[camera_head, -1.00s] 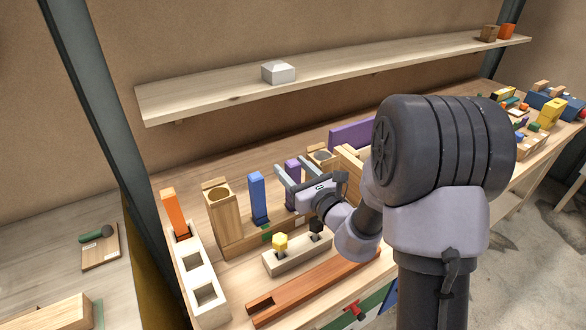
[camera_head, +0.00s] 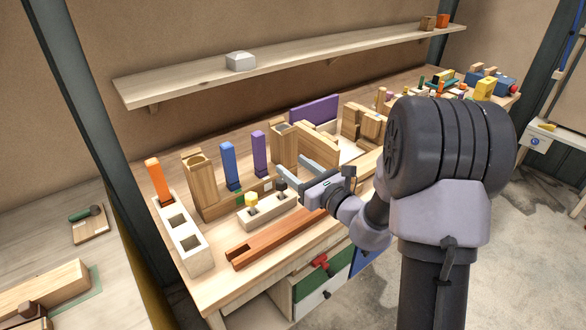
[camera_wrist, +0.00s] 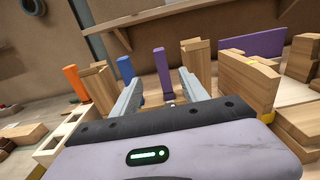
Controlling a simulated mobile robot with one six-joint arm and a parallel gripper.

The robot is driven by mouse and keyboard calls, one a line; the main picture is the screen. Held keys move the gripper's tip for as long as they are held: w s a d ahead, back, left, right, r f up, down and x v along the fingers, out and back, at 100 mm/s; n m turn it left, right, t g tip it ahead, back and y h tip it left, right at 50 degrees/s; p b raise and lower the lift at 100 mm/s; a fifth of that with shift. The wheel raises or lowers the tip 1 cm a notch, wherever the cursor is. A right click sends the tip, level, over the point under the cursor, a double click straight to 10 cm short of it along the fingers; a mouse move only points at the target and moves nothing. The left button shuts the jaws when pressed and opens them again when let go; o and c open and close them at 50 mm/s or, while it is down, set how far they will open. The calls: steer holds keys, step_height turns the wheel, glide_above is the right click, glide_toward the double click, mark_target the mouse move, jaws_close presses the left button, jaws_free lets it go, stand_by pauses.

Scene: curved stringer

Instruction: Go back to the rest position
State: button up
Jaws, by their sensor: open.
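My gripper (camera_head: 299,167) is open, with nothing between its fingers. In the head view it hangs above the workbench, right of the purple block (camera_head: 259,154) and in front of a wooden holder (camera_head: 284,142). In the wrist view the two grey fingers of my gripper (camera_wrist: 162,92) point toward the back of the bench. The purple block (camera_wrist: 162,73) stands upright beyond the gap between them, and the blue block (camera_wrist: 125,69) is beyond the left finger.
A white three-hole block (camera_head: 184,262) holds an orange block (camera_head: 157,180). A reddish wooden bar (camera_head: 280,239) lies along the front edge. A pale shelf (camera_head: 180,84) carries a white box (camera_head: 240,61). Wooden pieces (camera_head: 365,124) stand at the right. Open floor (camera_head: 540,240) lies right.

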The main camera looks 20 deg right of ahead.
steer(key=shift+w, duration=0.15)
steer(key=shift+a, duration=0.1)
steer(key=s+a+r+n+g+y, duration=0.3)
steer(key=s+a+n+g, duration=0.2)
steer(key=s+a+n, duration=0.3)
steer(key=s+a+r+n+g+y, duration=0.35)
steer(key=s+a+n+g, duration=0.2)
steer(key=s+a, duration=0.35)
steer(key=s+f+n+g+h, duration=0.3)
steer(key=s+n+h, duration=0.3)
steer(key=s+n, duration=0.55)
steer(key=s+d+n+t+h, duration=0.2)
steer(key=s+d+h, duration=0.3)
steer(key=d, duration=0.3)
steer(key=shift+r, duration=0.3)
